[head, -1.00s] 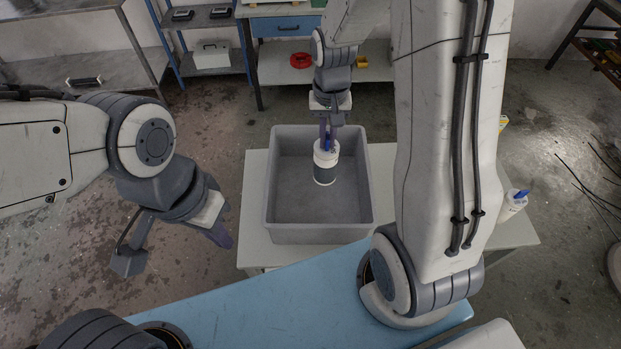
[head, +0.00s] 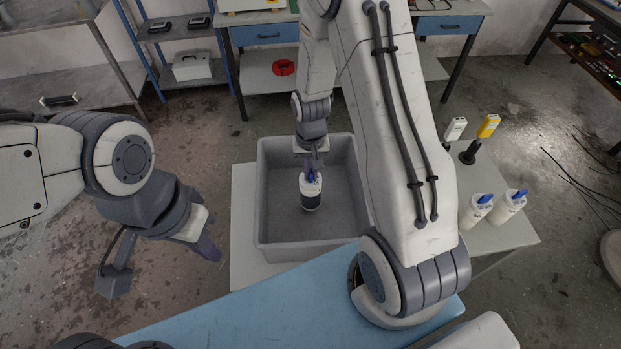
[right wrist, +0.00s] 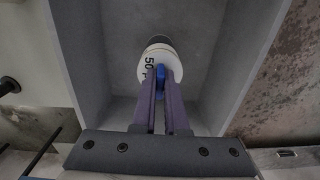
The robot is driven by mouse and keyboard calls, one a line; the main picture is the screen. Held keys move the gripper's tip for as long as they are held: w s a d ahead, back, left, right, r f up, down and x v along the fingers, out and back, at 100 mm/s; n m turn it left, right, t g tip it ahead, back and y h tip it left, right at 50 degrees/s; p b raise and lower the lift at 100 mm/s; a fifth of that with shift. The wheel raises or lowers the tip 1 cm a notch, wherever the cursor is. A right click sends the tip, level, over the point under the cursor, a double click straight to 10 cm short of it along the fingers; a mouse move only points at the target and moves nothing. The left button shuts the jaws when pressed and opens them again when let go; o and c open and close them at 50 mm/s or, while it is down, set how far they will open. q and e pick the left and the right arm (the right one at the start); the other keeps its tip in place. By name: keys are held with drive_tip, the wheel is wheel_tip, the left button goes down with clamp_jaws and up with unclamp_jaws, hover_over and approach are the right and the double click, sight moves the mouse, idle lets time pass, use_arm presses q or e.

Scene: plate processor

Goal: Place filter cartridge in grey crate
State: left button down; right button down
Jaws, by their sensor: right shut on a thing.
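The filter cartridge (head: 311,194) is a white cylinder with a dark band and a blue tab on top. It is upright inside the grey crate (head: 262,215), near its middle; I cannot tell whether it touches the floor. My right gripper (head: 311,172) points down into the crate and is shut on the blue tab. In the right wrist view the cartridge (right wrist: 157,57) shows beyond the purple fingers (right wrist: 161,90), which pinch the blue tab. My left gripper (head: 207,247) hangs empty at the left, away from the crate; its finger opening is not clear.
The crate stands on a pale table (head: 243,220). Right of my right arm, two white bottles with blue tops (head: 478,208) (head: 510,206) and a yellow-topped item (head: 488,126) stand on that table. A blue surface (head: 270,300) lies in front. Shelves (head: 180,50) stand behind.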

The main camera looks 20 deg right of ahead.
sight(310, 190)
wheel_tip(310, 190, down, 3)
drive_tip(key=shift+f+p, duration=0.1)
drive_tip(key=shift+p, duration=0.25)
drive_tip(key=shift+f, duration=0.15)
drive_tip(key=c, duration=0.9)
unclamp_jaws()
drive_tip(key=shift+c, duration=0.2)
